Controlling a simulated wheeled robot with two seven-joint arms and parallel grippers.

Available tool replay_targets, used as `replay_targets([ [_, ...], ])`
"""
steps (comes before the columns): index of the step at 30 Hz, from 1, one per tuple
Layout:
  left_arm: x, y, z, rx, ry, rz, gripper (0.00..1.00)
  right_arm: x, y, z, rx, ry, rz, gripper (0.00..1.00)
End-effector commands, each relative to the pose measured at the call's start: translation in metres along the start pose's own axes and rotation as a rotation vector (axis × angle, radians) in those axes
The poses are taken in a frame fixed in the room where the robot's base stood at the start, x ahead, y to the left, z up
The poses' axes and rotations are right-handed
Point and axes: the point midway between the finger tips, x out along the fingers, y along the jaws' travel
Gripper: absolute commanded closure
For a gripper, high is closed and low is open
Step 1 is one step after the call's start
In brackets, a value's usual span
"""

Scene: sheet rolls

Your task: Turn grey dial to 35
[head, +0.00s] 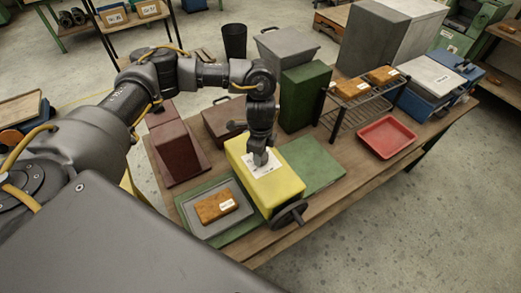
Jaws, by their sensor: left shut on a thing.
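A yellow box-shaped machine (277,187) stands on the wooden table, with a white scale plate (255,171) on its top and a dark handwheel (290,213) at its front right. The grey dial (260,158) is at the plate, mostly hidden under my left gripper (261,149). My left gripper points straight down and is shut on the dial. The scale marks and the dial's setting are too small to read. My right gripper is not in view.
A grey tray (233,221) with an orange-brown labelled block (212,206) lies left of the machine on a green mat (318,164). A maroon box (176,155), a dark green box (304,96), a rack (351,116) and a red tray (387,137) stand around it.

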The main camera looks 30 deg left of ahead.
Motion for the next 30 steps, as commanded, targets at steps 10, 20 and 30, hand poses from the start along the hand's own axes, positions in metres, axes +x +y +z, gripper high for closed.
replay_targets([
  [10, -0.0017, -0.0015, -0.0002, -0.032, 0.001, -0.005, 0.80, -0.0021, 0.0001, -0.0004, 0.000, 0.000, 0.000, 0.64],
  [20, -0.0016, -0.0015, -0.0002, -0.031, 0.001, -0.004, 0.45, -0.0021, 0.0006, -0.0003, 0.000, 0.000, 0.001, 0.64],
  [30, -0.0008, -0.0006, -0.0001, -0.030, 0.001, -0.002, 0.35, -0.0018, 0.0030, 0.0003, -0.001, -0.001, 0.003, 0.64],
])
